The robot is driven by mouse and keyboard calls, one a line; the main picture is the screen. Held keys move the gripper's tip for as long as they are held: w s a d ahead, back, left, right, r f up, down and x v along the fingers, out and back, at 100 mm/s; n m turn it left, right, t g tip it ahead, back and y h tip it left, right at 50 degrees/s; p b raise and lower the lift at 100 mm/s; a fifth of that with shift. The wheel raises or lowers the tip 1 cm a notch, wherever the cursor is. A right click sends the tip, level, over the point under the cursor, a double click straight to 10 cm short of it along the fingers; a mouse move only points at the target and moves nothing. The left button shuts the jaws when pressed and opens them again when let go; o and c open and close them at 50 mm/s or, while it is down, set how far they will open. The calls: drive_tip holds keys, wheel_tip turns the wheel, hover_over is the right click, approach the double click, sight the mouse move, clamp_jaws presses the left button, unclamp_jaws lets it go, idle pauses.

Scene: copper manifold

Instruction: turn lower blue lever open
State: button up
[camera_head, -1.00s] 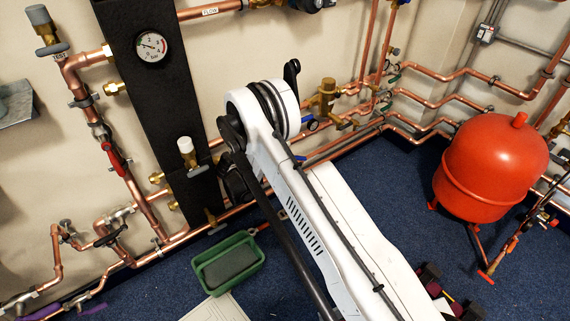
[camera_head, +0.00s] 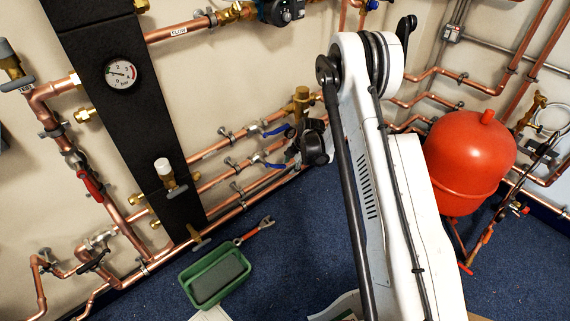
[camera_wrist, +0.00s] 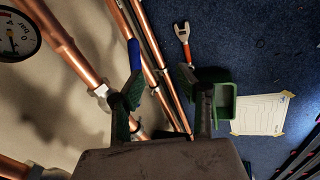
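Two blue levers show in the head view on the copper pipes along the wall: the upper blue lever (camera_head: 275,130) and the lower blue lever (camera_head: 274,165). My gripper (camera_head: 300,150) is just right of them, partly hidden behind dark wrist parts. In the wrist view my gripper (camera_wrist: 162,85) has its two green-tipped fingers spread apart with nothing held between them. One blue lever (camera_wrist: 134,54) shows beside the left fingertip, its lower end hidden by that finger. I cannot tell which of the two it is, or whether the finger touches it.
A black panel with a pressure gauge (camera_head: 121,74) stands at left. A green tray (camera_head: 216,277) and a red-handled wrench (camera_head: 254,231) lie on the blue floor. A red tank (camera_head: 470,160) stands at right. A brass fitting (camera_head: 302,101) sits above the levers.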

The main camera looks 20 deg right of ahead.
sight(280, 166)
wheel_tip(280, 166, up, 5)
drive_tip(key=d+m+t+y, duration=0.1)
drive_tip(key=d+y, duration=0.2)
drive_tip(key=b+x, duration=0.1)
drive_tip(key=x, duration=0.3)
drive_tip(key=b+x, duration=0.1)
drive_tip(key=x, duration=0.4)
drive_tip(key=w+b+x, duration=0.1)
drive_tip(key=b+x, duration=0.1)
drive_tip(key=x, duration=0.3)
drive_tip(key=shift+w+d+r, duration=0.15)
drive_tip(key=shift+d, duration=0.05)
drive_tip(key=shift+c, duration=0.3)
clamp_jaws()
